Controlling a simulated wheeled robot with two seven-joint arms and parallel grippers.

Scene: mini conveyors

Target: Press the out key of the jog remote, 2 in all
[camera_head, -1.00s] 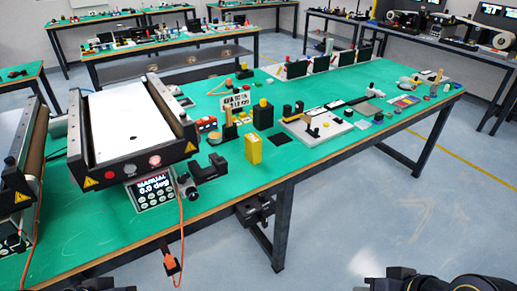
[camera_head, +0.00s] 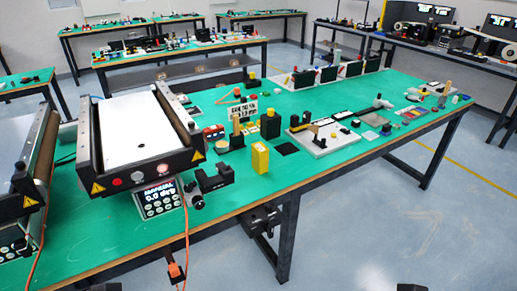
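Below the front of the near conveyor (camera_head: 138,178) stands a control panel (camera_head: 158,199) with a lit display, which seems to read MANUAL, and several round keys. An orange cord runs down from beside it over the table's front edge to a small orange and dark piece (camera_head: 176,270) hanging there. I cannot tell which of these is the jog remote, and no key label is readable as "out". Only small dark bits of my arms show at the bottom edge, left and right of the middle. Neither gripper's fingers are in view.
A black clamp-like device (camera_head: 213,179) and a yellow block (camera_head: 260,156) stand right of the panel on the green table (camera_head: 105,228). A second conveyor (camera_head: 32,165) is at the left. Small parts crowd the table's middle and far right. The floor in front is clear.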

